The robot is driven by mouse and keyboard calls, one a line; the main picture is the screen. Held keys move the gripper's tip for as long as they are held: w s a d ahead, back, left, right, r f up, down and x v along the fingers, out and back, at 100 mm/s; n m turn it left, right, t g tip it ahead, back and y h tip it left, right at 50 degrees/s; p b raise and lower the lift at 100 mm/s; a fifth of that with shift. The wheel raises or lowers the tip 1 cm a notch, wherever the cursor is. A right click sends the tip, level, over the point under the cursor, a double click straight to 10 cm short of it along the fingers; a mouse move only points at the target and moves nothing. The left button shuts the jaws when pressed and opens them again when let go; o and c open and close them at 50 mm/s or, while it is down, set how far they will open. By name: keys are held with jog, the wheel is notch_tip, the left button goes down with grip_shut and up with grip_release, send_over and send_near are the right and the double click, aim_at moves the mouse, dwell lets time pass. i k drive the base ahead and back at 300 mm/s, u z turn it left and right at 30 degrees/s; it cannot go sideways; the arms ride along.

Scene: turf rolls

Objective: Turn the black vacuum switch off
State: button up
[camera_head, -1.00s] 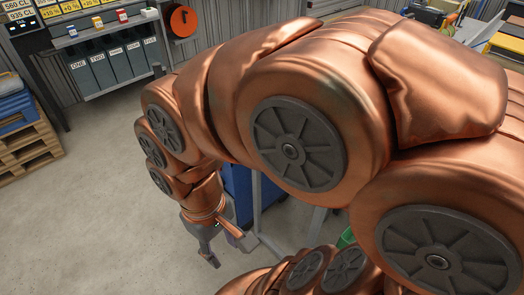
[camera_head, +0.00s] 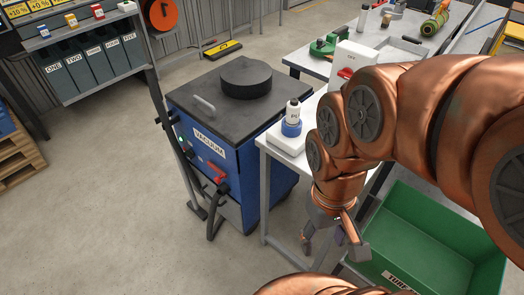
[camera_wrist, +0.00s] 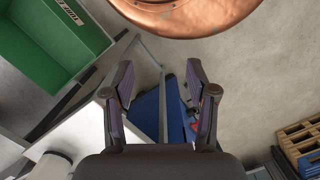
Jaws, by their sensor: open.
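The blue vacuum cabinet (camera_head: 264,195) with a dark top stands left of my gripper in the head view. Its front has a white VACUUM label (camera_head: 209,144), a small green light (camera_head: 181,139), a red lever-like part (camera_head: 217,173) and dark fittings. I cannot clearly tell which dark fitting is the black switch. My gripper (camera_head: 333,243) is open and empty, pointing down right of the cabinet and apart from it. In the wrist view, my open gripper (camera_wrist: 160,75) has part of the blue cabinet (camera_wrist: 177,110) behind its fingers; the switch is not clear there.
A white-topped bench (camera_head: 275,150) with a small bottle (camera_head: 293,111) stands right of the cabinet. A green bin (camera_head: 425,240) is at the lower right. A black post (camera_head: 165,110) and shelf stand left of the cabinet. Open floor (camera_head: 110,200) lies at the left.

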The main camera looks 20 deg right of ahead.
aim_at(190, 154)
jog(key=z, duration=0.15)
jog(key=k, duration=0.25)
jog(key=u, duration=0.6)
jog(key=i, duration=0.7)
jog(key=u, duration=1.2)
jog(key=i, duration=0.25)
jog(key=u, duration=1.05)
